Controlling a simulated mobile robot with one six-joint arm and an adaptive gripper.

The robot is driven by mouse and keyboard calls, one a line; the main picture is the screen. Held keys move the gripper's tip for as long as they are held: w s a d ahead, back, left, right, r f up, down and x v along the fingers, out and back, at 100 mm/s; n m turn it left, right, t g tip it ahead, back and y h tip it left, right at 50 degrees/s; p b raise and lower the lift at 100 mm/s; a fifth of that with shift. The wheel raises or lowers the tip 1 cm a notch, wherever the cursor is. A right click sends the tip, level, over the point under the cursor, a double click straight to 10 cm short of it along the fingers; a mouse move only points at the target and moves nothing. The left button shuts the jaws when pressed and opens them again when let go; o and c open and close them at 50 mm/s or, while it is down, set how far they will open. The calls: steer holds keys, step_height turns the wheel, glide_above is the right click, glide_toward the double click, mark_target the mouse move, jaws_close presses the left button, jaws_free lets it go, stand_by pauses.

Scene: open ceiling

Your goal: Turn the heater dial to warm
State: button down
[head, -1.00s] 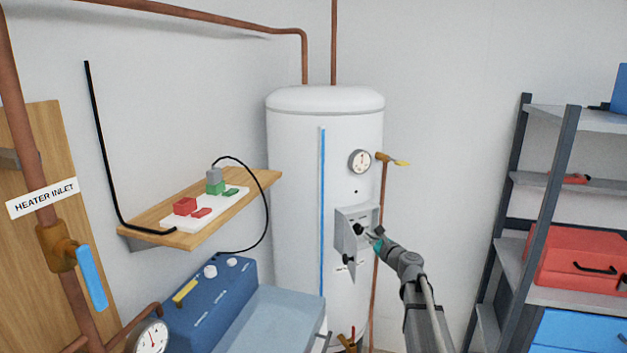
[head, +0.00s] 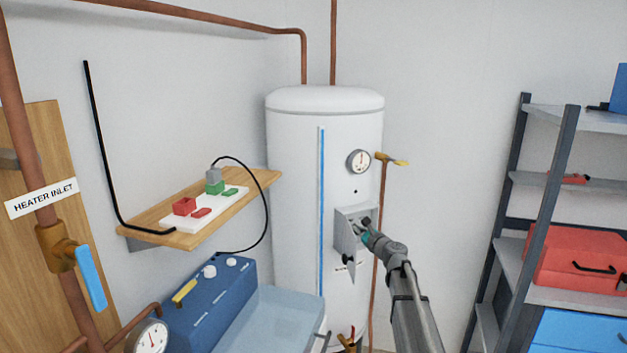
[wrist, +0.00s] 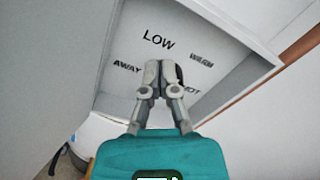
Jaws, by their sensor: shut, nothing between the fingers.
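The heater (head: 300,180) is a white upright tank in the head view. A grey control box (head: 346,231) is on its front. In the wrist view its panel (wrist: 193,60) bears the labels LOW, WARM, HOT and AWAY, with LOW at the top of the picture. My gripper (wrist: 160,68) is shut, its fingertips close together in front of the panel's middle. The fingers cover that area, so I cannot make out the dial or where it points. In the head view, my gripper (head: 366,227) is at the box opening; contact cannot be told.
A round gauge (head: 358,161) is above the box and a black knob (head: 348,261) below it. A copper pipe (head: 380,215) with a yellow handle runs close on the right. A blue bench unit (head: 215,305) stands lower left, a metal shelf rack (head: 560,185) at right.

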steer(key=shift+w+a, duration=0.25)
steer(key=shift+w, duration=0.2)
steer(key=shift+w+d+f+b, duration=0.1)
steer(key=shift+d+f+b, duration=0.1)
steer(key=shift+b, duration=0.1)
stand_by(0.8)
steer(key=shift+w+d+r, duration=0.1)
steer(key=shift+d+r, duration=0.1)
steer(key=shift+d, duration=0.1)
stand_by(0.5)
steer(key=shift+a+r+p, duration=0.2)
steer(key=shift+r+p, duration=0.15)
steer(key=shift+p, duration=0.25)
steer(key=v, duration=0.6)
stand_by(0.6)
steer(key=shift+f, duration=0.1)
